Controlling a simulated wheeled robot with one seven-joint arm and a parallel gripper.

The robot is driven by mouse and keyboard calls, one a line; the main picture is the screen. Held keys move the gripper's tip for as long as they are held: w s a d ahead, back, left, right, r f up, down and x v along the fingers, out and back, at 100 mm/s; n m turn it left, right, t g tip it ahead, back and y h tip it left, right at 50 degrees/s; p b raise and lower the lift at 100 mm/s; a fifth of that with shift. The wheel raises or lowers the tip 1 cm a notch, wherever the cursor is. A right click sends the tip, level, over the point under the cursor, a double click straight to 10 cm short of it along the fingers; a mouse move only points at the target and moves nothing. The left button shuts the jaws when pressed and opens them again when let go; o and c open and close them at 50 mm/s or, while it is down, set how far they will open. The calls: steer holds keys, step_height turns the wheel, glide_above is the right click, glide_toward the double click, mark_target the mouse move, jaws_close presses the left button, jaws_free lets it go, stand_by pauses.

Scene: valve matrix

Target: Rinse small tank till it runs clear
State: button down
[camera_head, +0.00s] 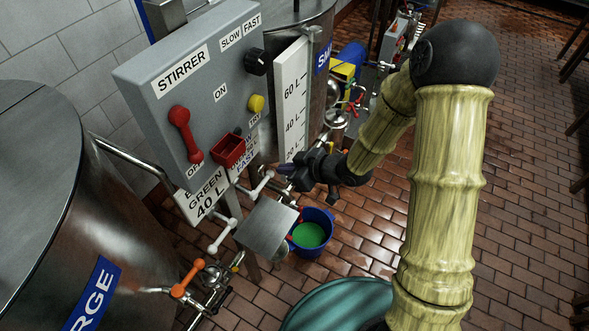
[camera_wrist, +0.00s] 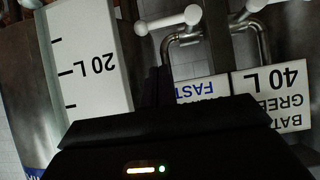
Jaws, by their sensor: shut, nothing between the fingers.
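The small tank (camera_head: 305,15) stands behind the grey stirrer panel, with part of its blue label visible. Its white level board (camera_head: 291,95) reads 60 L to 20 L and shows upside down in the wrist view (camera_wrist: 85,50). A white-handled valve (camera_head: 222,236) and another white handle (camera_head: 262,184) sit below the panel. White handles also show in the wrist view (camera_wrist: 168,21). A blue bucket (camera_head: 318,251) on the floor holds green liquid. My gripper (camera_head: 286,168) is shut and empty, to the right of the upper white handle; its dark fingers show in the wrist view (camera_wrist: 157,85).
The stirrer panel (camera_head: 220,75) has a red lever (camera_head: 182,130) pointing to OFF, a black knob (camera_head: 256,61) and a yellow button (camera_head: 256,103). A large tank (camera_head: 60,220) with an orange-handled valve (camera_head: 186,279) stands left. A metal plate (camera_head: 266,228) sits beside the bucket.

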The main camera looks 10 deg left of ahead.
mark_target(264, 182)
steer(key=w+a+f, duration=0.2)
steer(key=a+f, duration=0.2)
steer(key=f, duration=0.2)
steer(key=shift+a+f+b, duration=0.2)
steer(key=shift+f+b, duration=0.05)
steer(key=shift+b, duration=0.05)
steer(key=shift+p, duration=0.3)
